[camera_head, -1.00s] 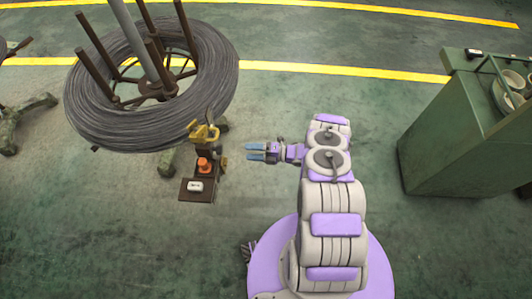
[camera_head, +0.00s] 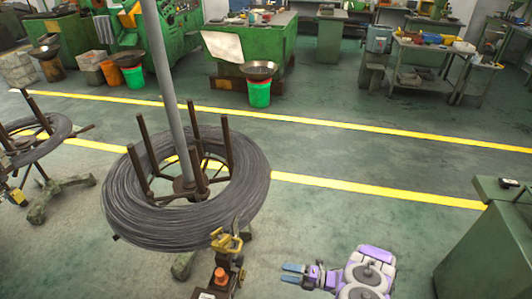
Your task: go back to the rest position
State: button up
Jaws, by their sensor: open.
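My gripper (camera_head: 293,273) is at the bottom of the view, to the right of the wire coil. Its two blue fingers point left and are parted, with nothing seen between them. My purple and white arm (camera_head: 365,272) comes up from the bottom edge, and its lower part is out of view. The gripper is apart from the dark post (camera_head: 222,264) with a yellow top and an orange knob, which stands to its left.
A large wire coil (camera_head: 125,205) on a stand with upright rods is left of my arm. A green cabinet (camera_head: 490,250) is at the right. Green machines and workbenches (camera_head: 250,50) line the back. Open floor (camera_head: 370,215) lies between, crossed by yellow lines.

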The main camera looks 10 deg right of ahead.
jog(key=w+d+r+m+t+h, duration=0.2)
jog(key=w+r+m+h, duration=0.15)
jog(key=w+r, duration=0.55)
jog(key=w+d+r+m+t+h, duration=0.25)
jog(key=w+r+h, duration=0.2)
jog(key=w, duration=0.75)
jog(key=w+d+r+m+h, duration=0.1)
jog(key=d+r+m+h, duration=0.3)
jog(key=r, duration=0.5)
jog(key=d+r+m+h, duration=0.1)
jog(key=r+m+h, duration=0.35)
jog(key=r, duration=0.45)
jog(key=s+a+r+m+g+h, duration=0.1)
jog(key=s+r+m+g, duration=0.3)
jog(key=s, duration=0.5)
jog(key=s+r+m+g+h, duration=0.1)
jog(key=s+r+m+h, duration=0.1)
jog(key=s+r+m, duration=0.6)
jog(key=s+a+r+m+g+y, duration=0.1)
jog(key=s+a, duration=0.4)
jog(key=s, duration=1.4)
jog(key=s+a+r+m+g+y, duration=0.1)
jog(key=s+a+m+g, duration=0.2)
jog(key=s, duration=1.6)
jog(key=a+g, duration=0.2)
jog(key=g, duration=0.1)
